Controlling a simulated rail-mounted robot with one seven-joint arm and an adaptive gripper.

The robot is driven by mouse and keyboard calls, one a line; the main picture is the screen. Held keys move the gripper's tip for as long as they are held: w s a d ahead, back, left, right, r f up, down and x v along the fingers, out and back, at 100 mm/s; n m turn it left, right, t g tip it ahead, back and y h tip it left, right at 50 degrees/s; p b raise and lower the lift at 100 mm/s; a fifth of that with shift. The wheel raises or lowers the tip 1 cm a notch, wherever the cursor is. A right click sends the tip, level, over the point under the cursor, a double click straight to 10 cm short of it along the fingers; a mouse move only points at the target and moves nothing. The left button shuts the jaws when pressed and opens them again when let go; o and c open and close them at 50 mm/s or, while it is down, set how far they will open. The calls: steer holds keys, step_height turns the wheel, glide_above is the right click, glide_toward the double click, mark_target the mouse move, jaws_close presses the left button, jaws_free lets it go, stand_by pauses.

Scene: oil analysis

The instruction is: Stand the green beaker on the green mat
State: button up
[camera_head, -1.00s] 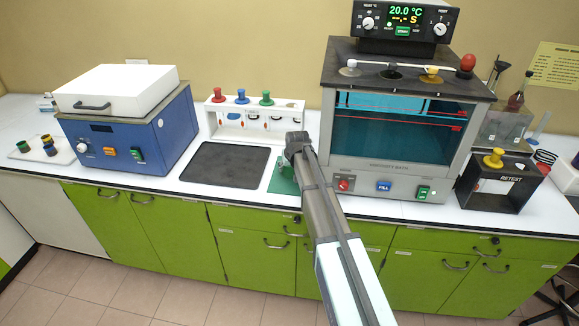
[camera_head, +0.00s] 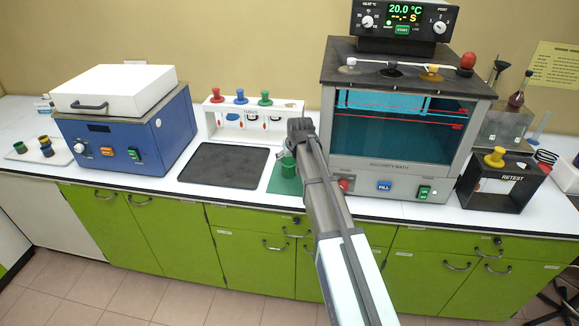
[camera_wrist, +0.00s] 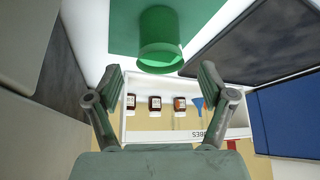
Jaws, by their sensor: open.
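The green beaker (camera_head: 288,167) stands upright on the green mat (camera_head: 283,186), just right of the black mat. The wrist view also shows the beaker (camera_wrist: 158,28) and the green mat (camera_wrist: 122,30) around it. My gripper (camera_wrist: 158,76) is open, its two fingers spread wide with nothing between them. The beaker is beyond the fingertips, apart from them. In the head view my gripper (camera_head: 300,128) is near the beaker, above and slightly right of it, and my arm hides part of the counter.
A white tube rack (camera_head: 228,128) with red, blue and green knobs stands behind the mats. The viscosity bath (camera_head: 395,172) is close on the right. The black mat (camera_head: 225,164) is bare. A blue instrument (camera_head: 130,125) stands further left. A black retest stand (camera_head: 500,185) is at the right.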

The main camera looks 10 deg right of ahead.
steer(key=shift+b+v, duration=0.4)
steer(key=shift+v, duration=1.9)
stand_by(0.4)
